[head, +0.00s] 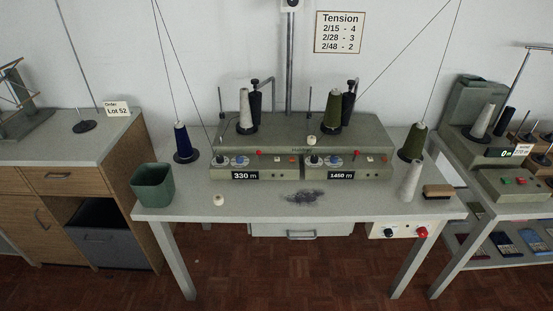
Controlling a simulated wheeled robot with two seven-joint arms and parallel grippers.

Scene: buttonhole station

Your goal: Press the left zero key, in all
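A grey-green two-sided winding machine (300,148) stands on the middle table. Its left side has a black display (245,175) reading 330 m, and its right side has a display (341,175) reading 1450 m. The labels are too small to read, so I cannot tell which is the zero key. Neither of my grippers is in view.
A green bin (153,185), navy cone (182,141), olive cone (413,142), pale cone (411,180) and brush (438,191) stand around the machine. Grey fluff (304,196) and a small white piece (218,200) lie in front. A tension chart (339,32) hangs behind.

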